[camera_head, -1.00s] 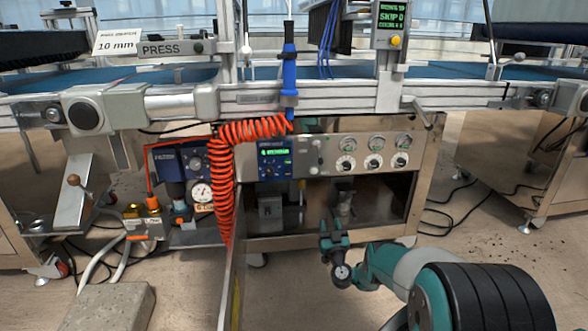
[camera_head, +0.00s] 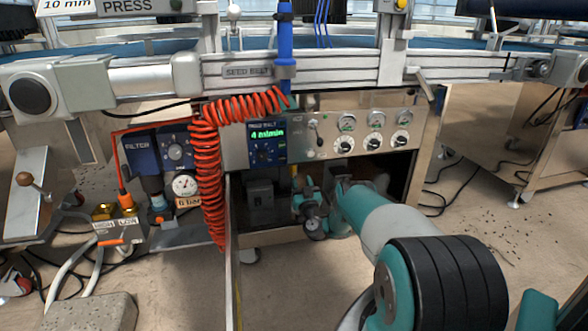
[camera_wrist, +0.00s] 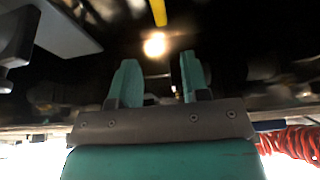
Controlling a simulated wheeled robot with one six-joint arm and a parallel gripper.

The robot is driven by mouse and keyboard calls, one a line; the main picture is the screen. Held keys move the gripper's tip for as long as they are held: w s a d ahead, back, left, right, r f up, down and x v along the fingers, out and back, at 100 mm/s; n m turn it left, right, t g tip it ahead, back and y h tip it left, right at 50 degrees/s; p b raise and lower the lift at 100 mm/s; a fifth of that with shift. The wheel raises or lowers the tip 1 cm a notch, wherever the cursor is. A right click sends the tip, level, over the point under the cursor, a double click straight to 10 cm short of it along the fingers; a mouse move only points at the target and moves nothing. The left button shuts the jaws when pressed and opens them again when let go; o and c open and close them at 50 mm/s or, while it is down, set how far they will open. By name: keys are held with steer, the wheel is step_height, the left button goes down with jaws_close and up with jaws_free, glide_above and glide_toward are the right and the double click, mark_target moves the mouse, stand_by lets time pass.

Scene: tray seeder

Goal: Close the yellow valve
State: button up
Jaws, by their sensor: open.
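A narrow yellow bar (camera_head: 294,171), which looks like the valve's handle, hangs upright inside the open bay under the seeder's control panel. Only a small part shows above my gripper. The yellow bar (camera_wrist: 158,12) also shows at the top edge of the wrist view, cut off by the frame. My gripper (camera_head: 307,190) is at the bay opening, just below and beside the bar. In the wrist view my gripper (camera_wrist: 155,76) has its two teal fingers apart with nothing between them. The bar lies beyond the fingertips, and I see no contact.
The control panel (camera_head: 328,150) with gauges and knobs is right above my gripper. A coiled red hose (camera_head: 208,180) hangs to the left; it also shows in the wrist view (camera_wrist: 292,142). A grey box (camera_head: 260,194) stands in the bay.

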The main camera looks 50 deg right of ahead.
mark_target(294, 167)
steer(key=shift+b+x, duration=5.4)
steer(key=shift+b, duration=0.4)
steer(key=shift+a, duration=0.15)
jaws_close()
steer(key=shift+d, duration=0.2)
steer(key=shift+a, duration=0.15)
